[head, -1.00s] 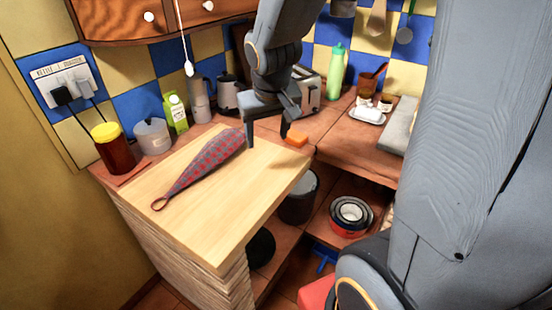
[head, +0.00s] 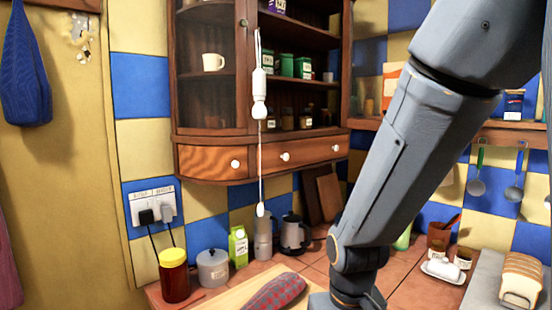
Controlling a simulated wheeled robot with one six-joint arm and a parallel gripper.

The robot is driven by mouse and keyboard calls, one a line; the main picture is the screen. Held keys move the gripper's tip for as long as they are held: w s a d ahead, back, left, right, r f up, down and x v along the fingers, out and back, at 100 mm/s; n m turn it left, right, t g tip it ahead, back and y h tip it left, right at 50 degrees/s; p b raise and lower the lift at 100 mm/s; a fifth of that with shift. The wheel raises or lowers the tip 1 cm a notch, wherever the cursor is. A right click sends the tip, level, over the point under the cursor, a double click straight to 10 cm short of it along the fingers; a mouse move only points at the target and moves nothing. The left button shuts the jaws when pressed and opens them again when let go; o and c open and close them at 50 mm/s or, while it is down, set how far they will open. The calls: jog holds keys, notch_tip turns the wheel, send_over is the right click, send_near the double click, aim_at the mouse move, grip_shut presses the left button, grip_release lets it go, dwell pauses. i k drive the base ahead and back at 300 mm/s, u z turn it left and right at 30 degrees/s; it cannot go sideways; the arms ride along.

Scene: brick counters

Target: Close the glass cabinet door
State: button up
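The wooden wall cabinet (head: 211,130) hangs at upper centre left in the head view, with its top cut off. Its left section shows shelves and a white mug (head: 213,62) behind a dark upright frame with a small knob (head: 244,22). This looks like the glass door, but the glass itself is hard to make out and its exact angle is unclear. The right section shows open shelves with several tins. My arm comes down from the upper right, right of the cabinet and apart from it. My gripper is below the bottom edge, out of view.
A white pull cord (head: 261,165) hangs in front of the cabinet. The counter below holds a jar with a yellow lid (head: 174,275), a pot (head: 212,268), a green carton (head: 238,247) and a kettle (head: 294,235). Bread (head: 521,277) sits at the right.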

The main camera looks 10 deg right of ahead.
aim_at(346, 122)
jog(key=u, duration=1.35)
jog(key=k, duration=0.85)
jog(key=z, duration=1.55)
jog(key=i, duration=0.5)
jog(key=u, duration=0.05)
